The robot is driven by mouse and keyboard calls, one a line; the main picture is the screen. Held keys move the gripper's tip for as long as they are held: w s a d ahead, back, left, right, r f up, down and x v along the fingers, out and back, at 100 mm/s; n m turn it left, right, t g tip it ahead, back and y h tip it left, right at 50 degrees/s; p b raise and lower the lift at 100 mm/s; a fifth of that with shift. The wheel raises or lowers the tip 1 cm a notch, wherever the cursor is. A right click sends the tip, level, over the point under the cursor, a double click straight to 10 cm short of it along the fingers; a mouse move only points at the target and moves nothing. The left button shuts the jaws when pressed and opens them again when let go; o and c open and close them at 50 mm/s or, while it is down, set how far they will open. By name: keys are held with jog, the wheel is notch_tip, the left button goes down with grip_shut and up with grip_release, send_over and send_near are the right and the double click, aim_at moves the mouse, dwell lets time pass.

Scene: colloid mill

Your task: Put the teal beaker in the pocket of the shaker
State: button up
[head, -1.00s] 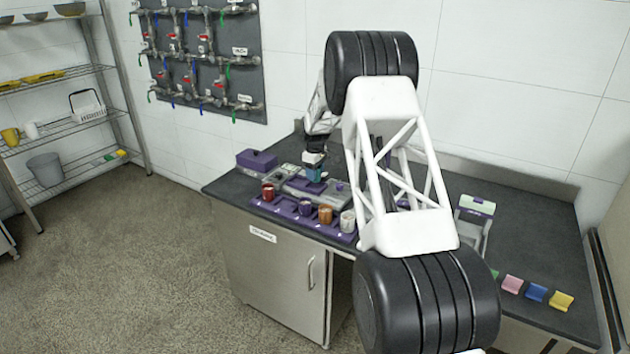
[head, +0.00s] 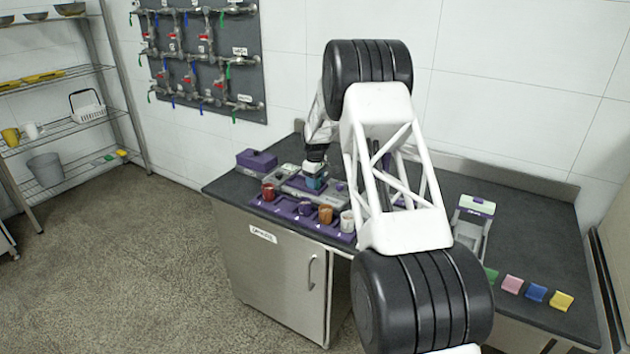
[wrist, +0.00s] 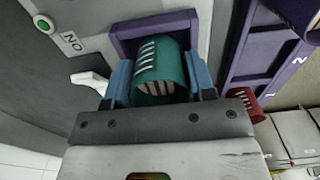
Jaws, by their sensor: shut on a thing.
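My gripper (head: 315,174) is shut on the teal beaker (head: 315,184), over the grey shaker (head: 335,196) on the bench. In the wrist view the teal beaker (wrist: 160,72) is between the blue finger pads of my gripper (wrist: 160,82). The purple square rim of the shaker's pocket (wrist: 152,24) shows just beyond and around the beaker's far end. The beaker lines up with the pocket; I cannot tell how deep it sits, since the beaker and fingers hide the lower part.
The red beaker (wrist: 246,102) is close to the right finger in the wrist view. A purple box (head: 257,160) stands left of the shaker. Colored pads lie at the right.

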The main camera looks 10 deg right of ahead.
jog(key=o, duration=0.9)
jog(key=shift+r, duration=0.15)
notch_tip(320, 180, up, 12)
dwell(0.8)
